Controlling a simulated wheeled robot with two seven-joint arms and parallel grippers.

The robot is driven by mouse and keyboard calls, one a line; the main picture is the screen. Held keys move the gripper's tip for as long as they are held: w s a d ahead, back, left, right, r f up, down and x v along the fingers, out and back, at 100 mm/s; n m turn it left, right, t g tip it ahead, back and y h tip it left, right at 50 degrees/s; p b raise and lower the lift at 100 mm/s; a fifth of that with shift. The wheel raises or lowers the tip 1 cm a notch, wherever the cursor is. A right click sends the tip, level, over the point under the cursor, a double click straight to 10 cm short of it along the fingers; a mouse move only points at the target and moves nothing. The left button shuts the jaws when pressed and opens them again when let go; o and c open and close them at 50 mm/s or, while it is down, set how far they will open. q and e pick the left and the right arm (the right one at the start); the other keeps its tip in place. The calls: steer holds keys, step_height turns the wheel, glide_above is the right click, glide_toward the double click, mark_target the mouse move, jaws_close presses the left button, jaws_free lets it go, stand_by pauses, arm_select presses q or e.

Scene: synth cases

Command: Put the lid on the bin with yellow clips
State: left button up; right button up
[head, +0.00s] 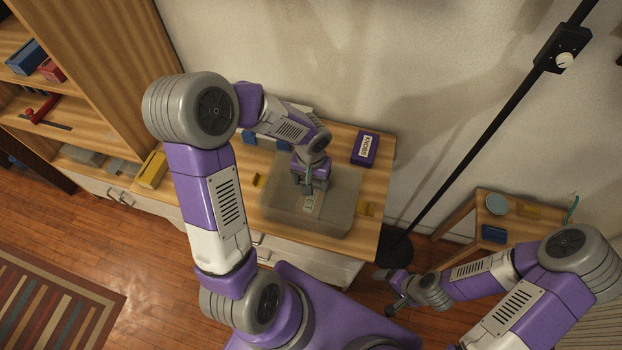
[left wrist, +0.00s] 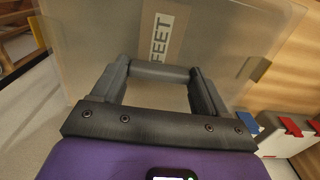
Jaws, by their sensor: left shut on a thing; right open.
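A see-through bin with yellow clips (head: 367,209) stands on the wooden cabinet top, one clip on its left side and one on its right. A clear lid (head: 335,180) covers the bin's top in the head view; I cannot tell whether it touches the rim all round. A label ending in "FEET" (left wrist: 162,38) shows under my left gripper (left wrist: 160,76). That gripper (head: 308,190) points down, shut on the lid's grey grip bar (left wrist: 158,71). My right gripper (head: 396,288) is open and empty, low at the right, away from the cabinet.
A purple KNOBS box (head: 364,149) stands behind the bin at the right. A pale box with blue clips (head: 250,138) is behind at the left. A yellow box (head: 152,170) lies at the left end. A lamp pole (head: 465,150) and side table (head: 470,215) are right.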

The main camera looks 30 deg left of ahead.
arm_select(q)
steer(key=shift+f+b, duration=0.4)
steer(key=shift+f, duration=0.1)
steer(key=o, duration=1.1)
steer(key=shift+r, duration=0.15)
step_height(320, 180, up, 7)
steer(key=shift+r+p, duration=0.2)
steer(key=shift+p, duration=0.4)
